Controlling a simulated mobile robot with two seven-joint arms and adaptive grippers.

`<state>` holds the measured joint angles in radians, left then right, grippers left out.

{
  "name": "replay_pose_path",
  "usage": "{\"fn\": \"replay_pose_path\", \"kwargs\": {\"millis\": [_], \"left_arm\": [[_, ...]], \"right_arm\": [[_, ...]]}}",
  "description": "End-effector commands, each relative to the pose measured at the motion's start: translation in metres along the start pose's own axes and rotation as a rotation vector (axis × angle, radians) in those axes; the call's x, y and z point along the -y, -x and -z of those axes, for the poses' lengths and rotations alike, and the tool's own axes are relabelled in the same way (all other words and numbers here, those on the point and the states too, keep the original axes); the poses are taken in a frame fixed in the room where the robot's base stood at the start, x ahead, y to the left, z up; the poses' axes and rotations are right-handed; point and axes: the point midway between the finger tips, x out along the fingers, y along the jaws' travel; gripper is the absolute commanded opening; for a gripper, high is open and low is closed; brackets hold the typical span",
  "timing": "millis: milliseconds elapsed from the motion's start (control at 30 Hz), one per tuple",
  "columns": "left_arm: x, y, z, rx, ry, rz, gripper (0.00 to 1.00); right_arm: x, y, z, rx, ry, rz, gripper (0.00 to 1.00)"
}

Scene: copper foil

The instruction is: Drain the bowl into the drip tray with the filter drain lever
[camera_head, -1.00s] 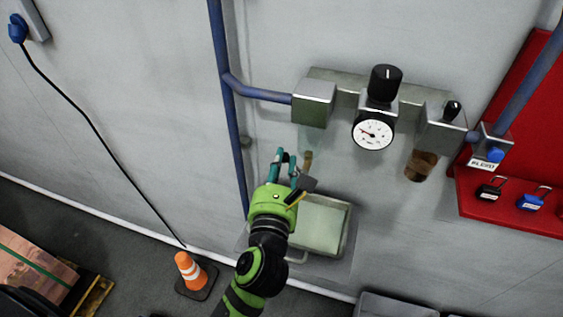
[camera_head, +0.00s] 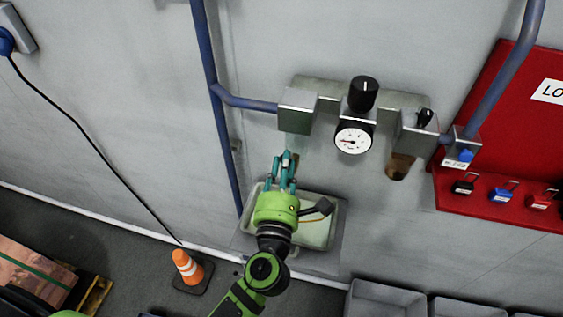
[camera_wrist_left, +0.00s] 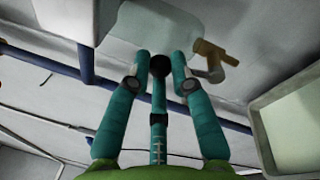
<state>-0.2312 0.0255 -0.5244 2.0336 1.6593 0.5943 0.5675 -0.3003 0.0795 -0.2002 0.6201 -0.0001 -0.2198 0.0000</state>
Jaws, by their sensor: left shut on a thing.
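The clear filter bowl (camera_wrist_left: 150,22) hangs under the left metal block (camera_head: 297,111); in the head view it is mostly hidden. The brass drain fitting (camera_wrist_left: 208,50) sticks out below it, with a short grey lever part (camera_wrist_left: 215,75) against my right-hand finger in the wrist view. My left gripper (camera_head: 284,162) is closed at the lever under the bowl; its fingers also show in the wrist view (camera_wrist_left: 162,65). The fingers hide much of the contact. The drip tray (camera_head: 339,218) sits below, partly behind my wrist; it shows at right in the wrist view (camera_wrist_left: 285,90). My right gripper is out of view.
A pressure gauge (camera_head: 352,140) with a black knob and a brown-stained bowl (camera_head: 399,166) are to the right. Blue pipe (camera_head: 213,110) runs close on the left. A red lock board (camera_head: 500,130), an orange cone (camera_head: 186,267) and grey bins (camera_head: 385,300) stand around.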

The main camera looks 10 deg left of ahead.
Motion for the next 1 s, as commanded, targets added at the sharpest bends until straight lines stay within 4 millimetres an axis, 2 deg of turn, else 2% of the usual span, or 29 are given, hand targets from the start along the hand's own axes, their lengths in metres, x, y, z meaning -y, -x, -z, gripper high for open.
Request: {"fn": "replay_pose_path", "kwargs": {"millis": [467,500,533,567,867,1000], "left_arm": [[0.0018,0.0004,0.0012,-0.001,-0.020,0.002,0.00],[0.0018,0.0004,0.0013,-0.001,-0.020,0.002,0.27],[0.0018,0.0004,0.0012,-0.001,-0.019,0.002,0.39],[0.0018,0.0004,0.0012,-0.001,-0.019,0.002,0.46],[0.0010,0.0004,0.0001,0.001,-0.018,0.001,0.46],[0.0012,0.0083,0.0004,0.001,-0.018,0.002,0.46]], "right_arm": [[0.0000,0.0011,-0.0001,0.001,0.000,0.000,0.46],[0.0000,0.0011,0.0000,0.001,0.000,0.000,0.46],[0.0000,0.0011,-0.0001,0.001,0.000,0.000,0.46],[0.0000,0.0011,-0.0001,0.001,0.000,0.000,0.46],[-0.0012,0.0011,0.0000,0.000,0.000,-0.001,0.46],[-0.0019,0.0011,0.0001,0.000,0.001,-0.002,0.46]]}}
